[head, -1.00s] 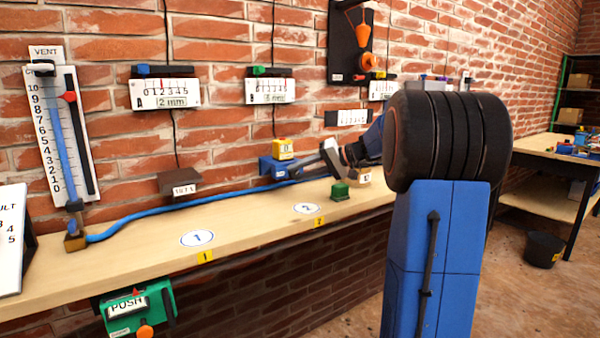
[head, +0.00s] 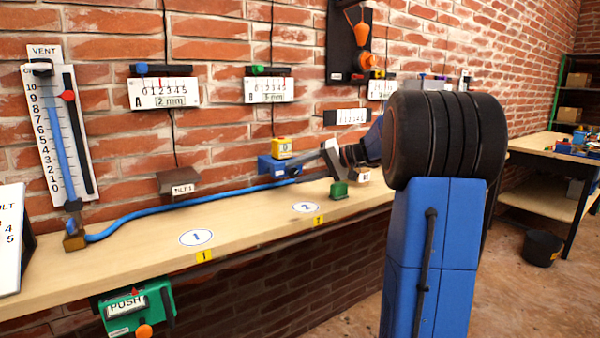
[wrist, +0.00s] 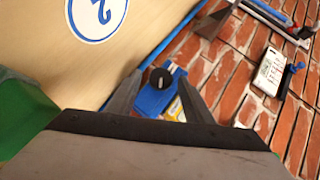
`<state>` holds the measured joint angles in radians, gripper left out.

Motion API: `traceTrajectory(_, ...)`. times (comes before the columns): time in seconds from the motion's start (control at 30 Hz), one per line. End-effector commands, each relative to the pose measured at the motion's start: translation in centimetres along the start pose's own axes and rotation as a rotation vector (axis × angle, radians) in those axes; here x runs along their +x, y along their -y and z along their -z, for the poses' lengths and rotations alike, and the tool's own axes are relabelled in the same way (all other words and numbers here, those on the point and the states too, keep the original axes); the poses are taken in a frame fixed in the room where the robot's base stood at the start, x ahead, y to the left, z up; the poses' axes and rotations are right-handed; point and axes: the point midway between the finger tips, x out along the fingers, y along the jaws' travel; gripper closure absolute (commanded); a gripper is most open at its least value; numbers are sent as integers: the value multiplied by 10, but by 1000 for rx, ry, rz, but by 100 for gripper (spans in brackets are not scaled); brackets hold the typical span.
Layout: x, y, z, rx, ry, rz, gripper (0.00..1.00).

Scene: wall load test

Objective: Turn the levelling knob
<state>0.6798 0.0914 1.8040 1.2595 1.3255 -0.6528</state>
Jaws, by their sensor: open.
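A black round knob (wrist: 160,77) with a white mark shows in the wrist view, on the end of a blue device (wrist: 152,100). In the head view this blue device (head: 268,166) stands at the back of the bench against the wall, with a yellow block (head: 281,146) marked 0 on top. The knob is not clear in the head view. My gripper (wrist: 161,90) is open, its two dark fingers on either side of the knob in the wrist view. I cannot tell whether they touch it. In the head view my gripper (head: 308,166) points left at the device.
A blue hose (head: 150,221) runs along the bench (head: 130,258) to the gauge. A green block (head: 339,190) sits just below my gripper. Scales A (head: 165,92) and its neighbour (head: 269,89) hang on the wall above. The bench around circles 1 and 2 is clear.

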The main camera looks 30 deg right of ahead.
Motion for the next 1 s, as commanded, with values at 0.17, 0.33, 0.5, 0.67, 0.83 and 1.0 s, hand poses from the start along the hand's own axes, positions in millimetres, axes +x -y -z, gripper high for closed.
traceTrajectory(0.17,-5,0,0,-1,-1,0,53)
traceTrajectory(0.33,-28,0,1,-1,-4,-1,53)
traceTrajectory(0.5,-62,0,0,-1,-4,-1,53)
traceTrajectory(0.67,-94,-1,1,0,-5,-2,53)
traceTrajectory(0.83,-128,-1,1,0,-4,-2,53)
traceTrajectory(1.0,-154,-1,0,1,-2,-1,53)
